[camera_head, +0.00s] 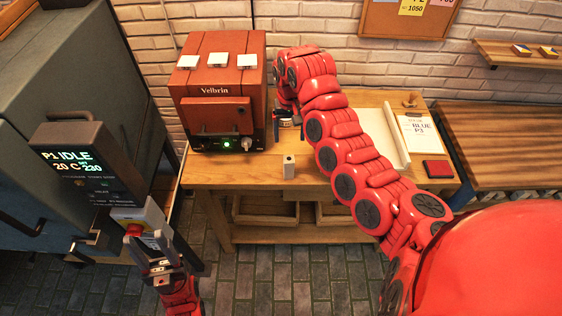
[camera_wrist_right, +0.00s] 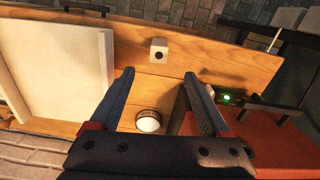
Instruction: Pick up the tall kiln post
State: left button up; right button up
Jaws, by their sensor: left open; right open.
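The kiln post (camera_head: 289,166) is a small pale upright block near the front edge of the wooden table. In the right wrist view the post (camera_wrist_right: 158,50) shows from above with a dark hole in its top, just beyond my fingertips and between their lines. My right gripper (camera_wrist_right: 158,77) is open and empty, and apart from the post. In the head view it is mostly hidden by my right arm, behind the post. My left gripper (camera_head: 163,268) is open and empty at the lower left, beside the control box and away from the table.
The red Velbrin kiln (camera_head: 215,95), with three white pieces on top, stands left of the post. A small round jar (camera_wrist_right: 148,121) sits between my right fingers' bases. A white board (camera_wrist_right: 65,70) lies beside the post. The table front (camera_head: 245,178) is clear around the post.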

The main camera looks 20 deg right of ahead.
send_over(289, 160)
jog(key=f, duration=0.4)
jog(key=shift+s+f, duration=0.15)
jog(key=shift+s, duration=0.15)
notch_tip(289, 160, down, 7)
jog(key=b, duration=0.3)
jog(key=shift+w+d, duration=0.1)
jog(key=shift+w+f+b, duration=0.15)
jog(key=shift+f+b, duration=0.25)
jog(key=shift+f, duration=0.2)
jog(key=shift+w+f+b, duration=0.1)
jog(key=shift+f+b, duration=0.25)
jog(key=shift+f, duration=0.3)
jog(key=shift+w+f+p, duration=0.25)
jog(key=shift+f+p, duration=0.65)
jog(key=shift+p, duration=0.3)
jog(key=shift+f, duration=0.75)
grip_shut()
